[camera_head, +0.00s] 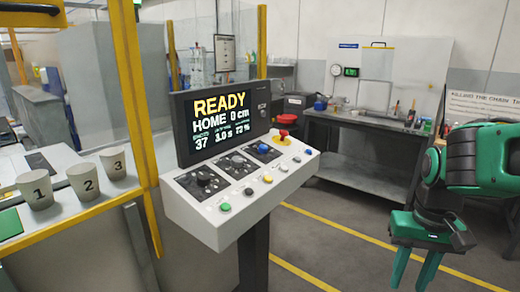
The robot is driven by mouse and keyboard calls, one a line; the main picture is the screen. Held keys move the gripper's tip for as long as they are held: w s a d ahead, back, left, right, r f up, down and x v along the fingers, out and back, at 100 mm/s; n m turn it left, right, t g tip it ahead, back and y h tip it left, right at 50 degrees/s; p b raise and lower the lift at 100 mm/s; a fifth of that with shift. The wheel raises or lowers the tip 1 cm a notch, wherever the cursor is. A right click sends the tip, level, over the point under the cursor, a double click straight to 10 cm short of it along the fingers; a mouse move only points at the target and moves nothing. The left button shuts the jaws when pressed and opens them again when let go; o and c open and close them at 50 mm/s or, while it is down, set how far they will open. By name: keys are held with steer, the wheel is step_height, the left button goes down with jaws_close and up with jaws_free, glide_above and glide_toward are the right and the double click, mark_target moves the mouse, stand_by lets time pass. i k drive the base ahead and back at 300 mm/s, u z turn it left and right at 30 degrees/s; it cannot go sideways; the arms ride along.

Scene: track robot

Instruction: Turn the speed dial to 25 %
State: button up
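A white control console (250,192) on a dark post stands left of centre. Its top has three dials on dark square plates: a black dial (204,178) nearest, a grey dial (238,161) in the middle and a blue dial (263,148) farthest. Their labels are too small to read, so I cannot tell which is the speed dial. The screen (221,118) reads READY, HOME 0 cm, 37, 3.0 s and 73 %. My green gripper (409,283) points down at the right, well away from the console. Its two fingers are apart with nothing visible between them.
Several buttons, including a green one (225,207), line the console's front, with a red knob (283,134) at its far end. A yellow-framed fence (135,95) and numbered cups (83,181) stand left. A workbench (365,126) is behind. Floor between console and gripper is clear.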

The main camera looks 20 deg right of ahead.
mark_target(262, 148)
steer(key=k, duration=1.15)
steer(key=u, duration=0.7)
steer(key=i, duration=1.8)
steer(key=z, duration=0.7)
